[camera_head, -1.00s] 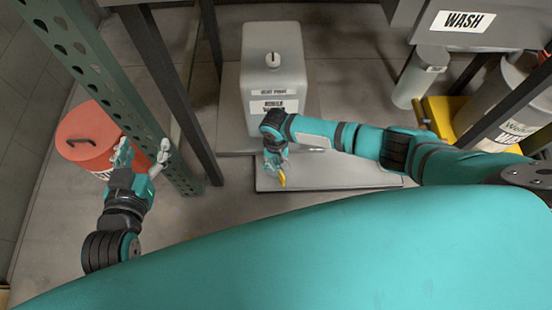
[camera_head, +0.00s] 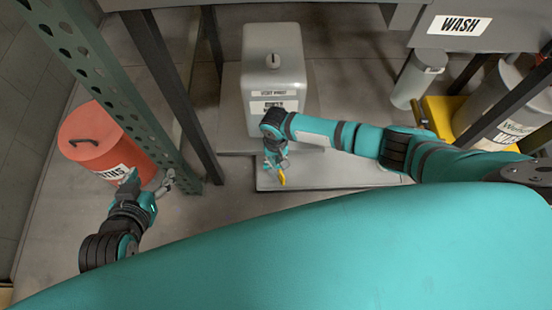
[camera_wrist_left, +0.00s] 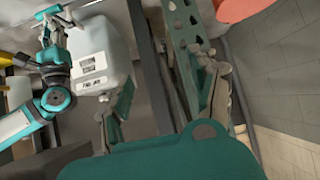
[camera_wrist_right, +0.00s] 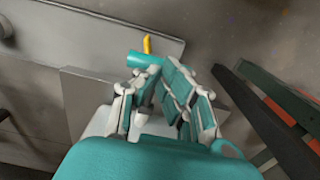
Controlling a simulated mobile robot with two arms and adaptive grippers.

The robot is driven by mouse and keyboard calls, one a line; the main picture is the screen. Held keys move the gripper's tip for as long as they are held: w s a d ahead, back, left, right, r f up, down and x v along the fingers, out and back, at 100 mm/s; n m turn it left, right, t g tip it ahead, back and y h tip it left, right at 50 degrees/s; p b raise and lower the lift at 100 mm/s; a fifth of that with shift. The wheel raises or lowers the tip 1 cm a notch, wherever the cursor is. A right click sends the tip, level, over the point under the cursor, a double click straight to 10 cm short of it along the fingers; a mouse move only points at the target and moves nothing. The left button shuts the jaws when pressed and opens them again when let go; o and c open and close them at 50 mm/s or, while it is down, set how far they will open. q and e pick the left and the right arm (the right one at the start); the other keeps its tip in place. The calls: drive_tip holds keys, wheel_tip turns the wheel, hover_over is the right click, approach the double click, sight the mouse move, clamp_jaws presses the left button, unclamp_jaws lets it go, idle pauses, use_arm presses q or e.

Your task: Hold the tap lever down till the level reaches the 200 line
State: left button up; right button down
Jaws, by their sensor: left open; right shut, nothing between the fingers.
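A pale container (camera_head: 272,70) with a cap on top and two front labels stands at the back centre. It also shows in the left wrist view (camera_wrist_left: 98,50). My right gripper (camera_head: 276,167) is shut and empty, low in front of it. A small yellow piece (camera_head: 281,180) shows at its fingertips, perhaps the tap lever. In the right wrist view the yellow piece (camera_wrist_right: 147,44) stands beyond a teal cylinder (camera_wrist_right: 147,60); contact with the fingers is unclear. My left gripper (camera_head: 150,182) is open and empty beside the green post. No 200 line or liquid level is visible.
A red lidded drum (camera_head: 100,140) stands at the left behind the perforated green post (camera_head: 120,105). A pale low slab (camera_head: 330,176) lies below the container. A grey canister (camera_head: 418,78) and a yellow stand (camera_head: 440,115) are at the right, under the WASH sign (camera_head: 460,25).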

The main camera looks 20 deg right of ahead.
drive_tip(key=shift+r+p, duration=1.7)
drive_tip(key=shift+p, duration=0.15)
use_arm(q)
drive_tip(key=s+a+f+g+y, duration=0.1)
drive_tip(key=s+a+g, duration=0.1)
drive_tip(key=s, duration=0.3)
drive_tip(key=s+a+f+g, duration=0.1)
drive_tip(key=s+f+g, duration=0.1)
drive_tip(key=s+g, duration=0.2)
drive_tip(key=shift+s+a+g+y+p, duration=0.3)
drive_tip(key=shift+s+a+g+y, duration=0.1)
drive_tip(key=shift+s, duration=0.75)
use_arm(e)
drive_tip(key=shift+r, duration=0.2)
